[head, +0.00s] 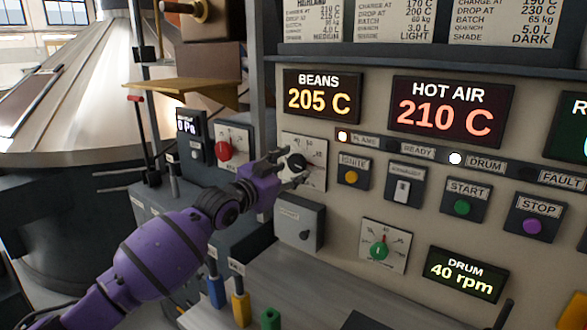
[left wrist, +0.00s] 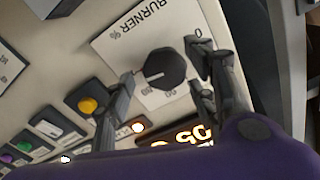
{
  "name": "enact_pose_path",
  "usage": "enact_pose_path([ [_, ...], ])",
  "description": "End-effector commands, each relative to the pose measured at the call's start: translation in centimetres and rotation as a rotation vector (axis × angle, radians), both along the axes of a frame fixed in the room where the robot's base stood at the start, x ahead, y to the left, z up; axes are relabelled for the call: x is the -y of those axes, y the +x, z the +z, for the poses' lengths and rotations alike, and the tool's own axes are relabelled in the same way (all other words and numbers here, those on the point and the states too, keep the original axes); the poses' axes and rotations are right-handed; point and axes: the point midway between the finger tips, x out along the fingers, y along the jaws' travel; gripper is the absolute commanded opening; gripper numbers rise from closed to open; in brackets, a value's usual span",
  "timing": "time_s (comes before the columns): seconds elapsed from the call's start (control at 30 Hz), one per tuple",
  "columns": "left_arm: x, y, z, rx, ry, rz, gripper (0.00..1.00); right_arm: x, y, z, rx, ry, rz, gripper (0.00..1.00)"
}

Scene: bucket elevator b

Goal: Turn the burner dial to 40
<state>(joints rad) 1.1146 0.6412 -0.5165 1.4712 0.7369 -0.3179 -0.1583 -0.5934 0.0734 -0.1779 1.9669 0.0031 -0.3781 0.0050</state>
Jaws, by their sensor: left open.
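The burner dial (head: 297,162) is a black round knob on a white scale plate marked with numbers. In the left wrist view the dial (left wrist: 166,68) shows a white pointer line toward the picture's left, and the plate (left wrist: 118,40) reads BURNER % upside down. I cannot read which number the line meets. My left gripper (head: 288,168) is open at the dial, its fingers in front of part of the plate. In the left wrist view its fingers (left wrist: 161,70) stand on both sides of the dial; I cannot tell if they touch it. My right gripper is not in view.
Left of the dial is a red knob (head: 223,150). To the right are the ignite button (head: 351,177), a switch (head: 402,190), the green start (head: 462,207) and purple stop (head: 532,226) buttons. Below are a grey box (head: 300,221) and a green dial (head: 380,250).

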Motion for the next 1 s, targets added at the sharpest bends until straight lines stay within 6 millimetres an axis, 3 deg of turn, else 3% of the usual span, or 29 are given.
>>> enact_pose_path([
  [0.4,0.7,1.0,0.0,0.000,0.000,0.001,0.51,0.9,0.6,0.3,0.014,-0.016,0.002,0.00],
  [0.7,0.7,0.9,-0.1,-0.001,0.001,-0.001,0.12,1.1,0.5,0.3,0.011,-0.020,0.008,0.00],
  [1.0,0.8,0.8,-0.1,-0.021,-0.026,-0.002,0.10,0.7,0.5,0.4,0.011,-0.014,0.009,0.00],
])
